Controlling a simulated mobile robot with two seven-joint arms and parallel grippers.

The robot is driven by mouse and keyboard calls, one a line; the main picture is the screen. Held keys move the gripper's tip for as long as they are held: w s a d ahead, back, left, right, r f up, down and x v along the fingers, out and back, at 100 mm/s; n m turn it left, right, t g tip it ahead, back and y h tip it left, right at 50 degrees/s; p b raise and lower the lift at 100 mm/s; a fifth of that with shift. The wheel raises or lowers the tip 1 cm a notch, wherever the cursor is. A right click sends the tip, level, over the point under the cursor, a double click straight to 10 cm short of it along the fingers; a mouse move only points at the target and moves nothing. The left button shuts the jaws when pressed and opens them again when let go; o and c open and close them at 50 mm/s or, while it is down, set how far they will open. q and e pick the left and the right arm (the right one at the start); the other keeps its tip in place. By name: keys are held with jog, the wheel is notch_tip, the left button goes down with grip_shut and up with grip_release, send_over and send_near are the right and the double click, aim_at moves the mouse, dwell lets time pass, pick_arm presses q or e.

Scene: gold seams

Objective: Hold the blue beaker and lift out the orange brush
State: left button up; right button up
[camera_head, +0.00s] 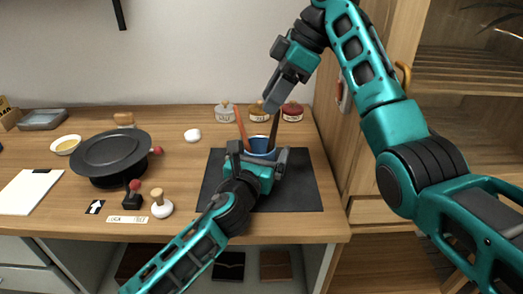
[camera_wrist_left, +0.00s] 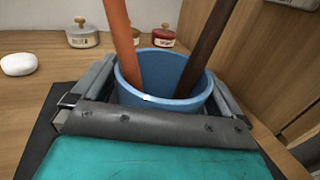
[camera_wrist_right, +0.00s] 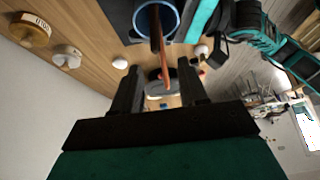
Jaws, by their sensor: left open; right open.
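The blue beaker (camera_head: 259,145) stands upright on a dark mat (camera_head: 305,190). The orange brush (camera_head: 240,127) leans left in it, and a dark brown stick (camera_head: 275,126) leans right. My left gripper (camera_head: 257,155) is open, with one finger on each side of the beaker, as the left wrist view shows on the beaker wall (camera_wrist_left: 165,80); contact is unclear. My right gripper (camera_head: 271,100) is open and empty, above and right of the beaker. In the right wrist view the orange brush (camera_wrist_right: 166,60) shows beyond the gap between its fingers. The brush's lower end is hidden in the beaker.
Lidded jars, one grey (camera_head: 225,114) and one red (camera_head: 292,112), stand at the back of the wooden table. A white lump (camera_head: 192,135), a black pan (camera_head: 110,152) and stamps (camera_head: 161,205) lie left. A wooden cabinet (camera_head: 375,120) rises on the right.

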pick_arm(q)
jog(key=c, duration=1.1)
jog(key=shift+c, duration=0.2)
pick_arm(e)
jog(key=shift+o, duration=0.2)
jog(key=shift+w, duration=0.1)
